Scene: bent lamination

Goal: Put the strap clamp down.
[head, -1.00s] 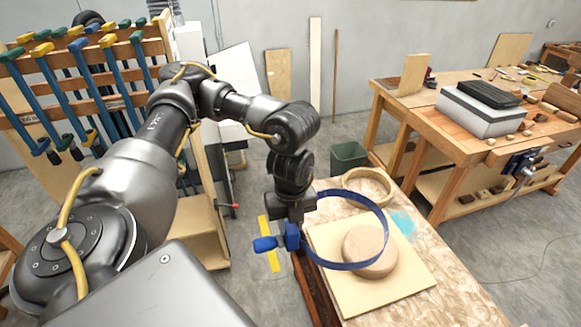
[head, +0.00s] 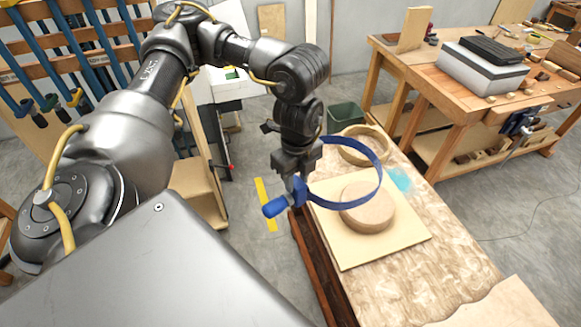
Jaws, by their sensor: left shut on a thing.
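The blue strap clamp (head: 379,188) is a round band with a blue handle and body at its left end. My left gripper (head: 297,182) is shut on the clamp's body at the near left edge of the bench. The loop hangs tilted in the air, over and around the outline of a round wooden disc (head: 367,207). Whether the band touches anything cannot be told. The disc sits on a pale square board (head: 408,235) on the bench. The fingertips are partly hidden by the clamp. My right gripper is not in view.
A bent wooden ring (head: 378,152) lies on the workbench (head: 440,270) behind the board. A pale sheet (head: 500,310) lies at the near right corner. A green bin (head: 346,116) stands behind the bench. A clamp rack (head: 75,50) stands at the left.

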